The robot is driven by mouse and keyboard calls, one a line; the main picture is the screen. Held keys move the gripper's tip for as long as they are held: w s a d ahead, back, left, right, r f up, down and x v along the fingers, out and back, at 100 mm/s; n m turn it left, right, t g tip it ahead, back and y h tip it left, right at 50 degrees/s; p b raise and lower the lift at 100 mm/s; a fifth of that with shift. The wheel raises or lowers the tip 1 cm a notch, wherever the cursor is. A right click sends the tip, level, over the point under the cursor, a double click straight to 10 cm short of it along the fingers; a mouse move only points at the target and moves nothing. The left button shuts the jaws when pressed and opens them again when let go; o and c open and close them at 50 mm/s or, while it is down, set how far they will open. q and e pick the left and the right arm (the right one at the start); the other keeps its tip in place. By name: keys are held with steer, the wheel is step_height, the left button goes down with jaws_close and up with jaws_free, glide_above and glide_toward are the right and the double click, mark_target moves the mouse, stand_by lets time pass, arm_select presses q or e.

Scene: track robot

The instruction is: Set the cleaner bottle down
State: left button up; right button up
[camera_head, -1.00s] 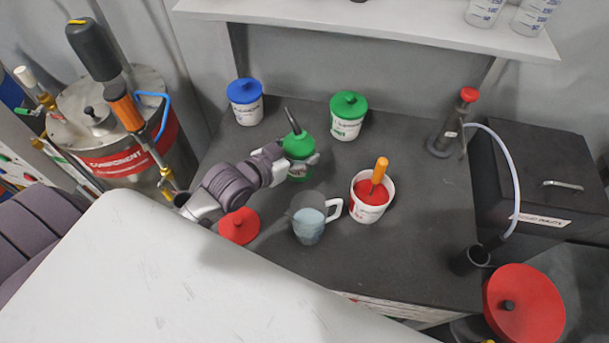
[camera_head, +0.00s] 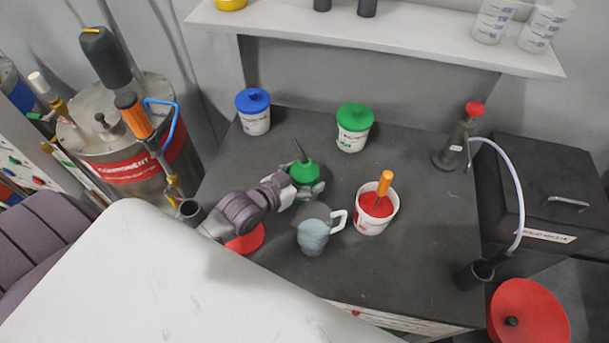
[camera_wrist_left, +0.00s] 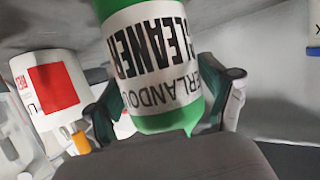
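The cleaner bottle (camera_head: 303,172) has a green top and a thin dark nozzle and is upright over the dark bench (camera_head: 415,220). My left gripper (camera_head: 306,188) is around its body. In the left wrist view, the picture is upside down and the bottle's white "CLEANER" label (camera_wrist_left: 150,60) sits between the two fingers (camera_wrist_left: 168,95), which appear closed against its sides. The bottle's base is hidden in the head view and cut off in the wrist view, so I cannot tell whether it touches the bench. My right gripper is not in view.
A glass mug (camera_head: 313,238) stands just in front of the bottle. A white pot (camera_head: 373,218) with red contents and orange handle is to its right. Blue-lidded (camera_head: 254,110) and green-lidded (camera_head: 354,128) jars stand behind. A red lid (camera_head: 250,238) lies partly under my arm.

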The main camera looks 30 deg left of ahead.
arm_select(q)
steer(key=shift+o, duration=0.3)
steer(key=shift+r, duration=0.2)
steer(key=shift+s+a, duration=0.15)
steer(key=shift+s, duration=0.15)
steer(key=b+v, duration=0.1)
steer(key=v, duration=1)
steer(key=shift+b, duration=0.3)
steer(key=shift+s, duration=0.15)
